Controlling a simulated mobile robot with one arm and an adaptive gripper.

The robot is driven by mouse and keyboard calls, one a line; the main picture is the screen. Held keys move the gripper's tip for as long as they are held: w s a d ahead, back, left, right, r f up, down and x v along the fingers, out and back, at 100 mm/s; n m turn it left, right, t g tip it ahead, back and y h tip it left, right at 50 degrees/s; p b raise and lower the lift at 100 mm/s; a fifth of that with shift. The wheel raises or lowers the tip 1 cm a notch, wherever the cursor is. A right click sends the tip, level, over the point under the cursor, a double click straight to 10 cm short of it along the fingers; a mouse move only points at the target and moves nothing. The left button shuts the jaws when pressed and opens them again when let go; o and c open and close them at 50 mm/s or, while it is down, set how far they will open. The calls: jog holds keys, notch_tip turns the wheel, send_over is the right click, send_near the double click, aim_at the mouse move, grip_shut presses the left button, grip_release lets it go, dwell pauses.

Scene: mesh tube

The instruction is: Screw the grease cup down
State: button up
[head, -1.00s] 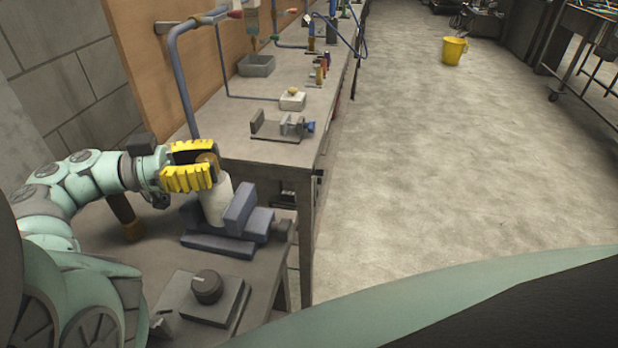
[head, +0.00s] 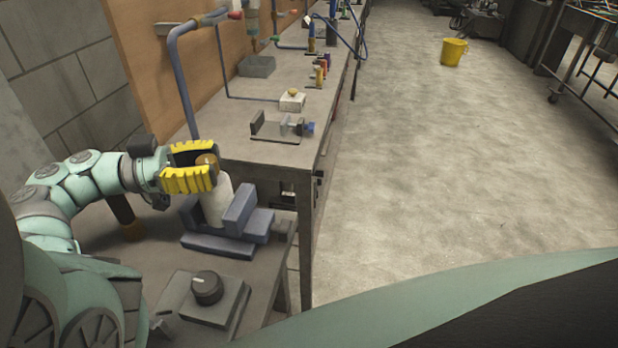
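The brown, brass-like grease cup (head: 206,161) sits at the top of a pale grey cylinder (head: 217,203), with a light mark on its top. The cylinder leans slightly and is held in a blue-grey block fixture (head: 240,212) on the near bench. My gripper (head: 204,166) reaches in from the left, its two yellow fingers on either side of the cup. The near finger hides the cup's lower part. I cannot tell whether both fingers touch it. The joint between cup and cylinder is hidden.
A black knob on a grey box (head: 207,288) stands at the front of the near bench (head: 265,292). A dark-handled tool (head: 121,208) stands behind my arm. A higher bench (head: 240,138) with a small grey clamp (head: 282,127) lies beyond. Open floor is to the right.

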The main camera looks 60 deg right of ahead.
aim_at(205, 159)
jog(key=o, duration=0.4)
jog(key=shift+o, duration=0.2)
notch_tip(205, 159, up, 10)
jog(key=shift+r, duration=0.1)
dwell(0.4)
